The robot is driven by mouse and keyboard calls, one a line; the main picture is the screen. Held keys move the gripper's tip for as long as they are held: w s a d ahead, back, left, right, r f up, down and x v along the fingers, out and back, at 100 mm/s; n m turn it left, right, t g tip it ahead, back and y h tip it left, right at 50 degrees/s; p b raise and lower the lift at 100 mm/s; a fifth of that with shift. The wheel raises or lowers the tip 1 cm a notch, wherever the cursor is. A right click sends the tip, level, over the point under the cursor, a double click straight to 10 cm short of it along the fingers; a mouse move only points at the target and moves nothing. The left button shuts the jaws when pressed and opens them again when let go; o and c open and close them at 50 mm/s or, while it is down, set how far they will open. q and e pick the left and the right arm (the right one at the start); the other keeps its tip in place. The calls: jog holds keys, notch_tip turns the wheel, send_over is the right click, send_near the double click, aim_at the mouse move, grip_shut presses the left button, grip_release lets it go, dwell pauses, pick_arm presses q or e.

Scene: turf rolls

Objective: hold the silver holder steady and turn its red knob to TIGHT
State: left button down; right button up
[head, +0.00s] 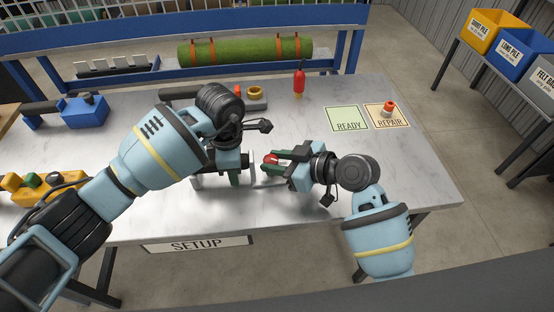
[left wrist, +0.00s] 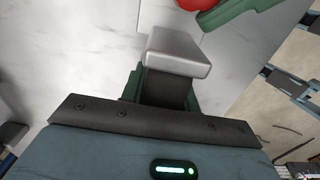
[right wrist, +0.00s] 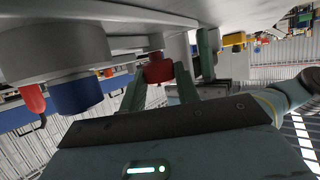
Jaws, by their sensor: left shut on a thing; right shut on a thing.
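The silver holder (head: 254,171) stands near the front middle of the table; my arms hide much of it in the head view. In the left wrist view its silver block (left wrist: 180,52) sits at my left gripper (left wrist: 160,85), which is shut on it. The red knob (head: 271,159) is on the holder's right side. My right gripper (head: 268,166) comes from the right and is shut on the knob; in the right wrist view the knob (right wrist: 158,68) sits between its green fingers. No TIGHT mark is readable, so the knob's setting cannot be told.
A red bottle-like tool (head: 299,82) stands behind. The READY mat (head: 346,118) and the REPAIR mat (head: 377,123), with an orange-topped piece (head: 389,108) on it, lie at the back right. A blue holder (head: 84,112) and a yellow rack (head: 45,190) are at left. The table's right front is clear.

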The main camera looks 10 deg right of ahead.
jog(key=shift+s+a+f+m+t+h, duration=0.1)
jog(key=shift+m+t+h, duration=0.55)
jog(key=shift+m, duration=0.15)
jog(key=shift+s+a+f+m+t+h, duration=0.1)
jog(key=shift+m+t+h, duration=0.5)
jog(key=shift+m, duration=0.2)
jog(key=shift+s+a+f+m+t+h, duration=0.1)
jog(key=shift+m+t+h, duration=0.5)
jog(key=shift+m, duration=0.2)
jog(key=shift+h, duration=0.25)
jog(key=o, duration=1)
jog(key=shift+r, duration=0.1)
jog(key=shift+c, duration=0.2)
jog(key=v, duration=1.2)
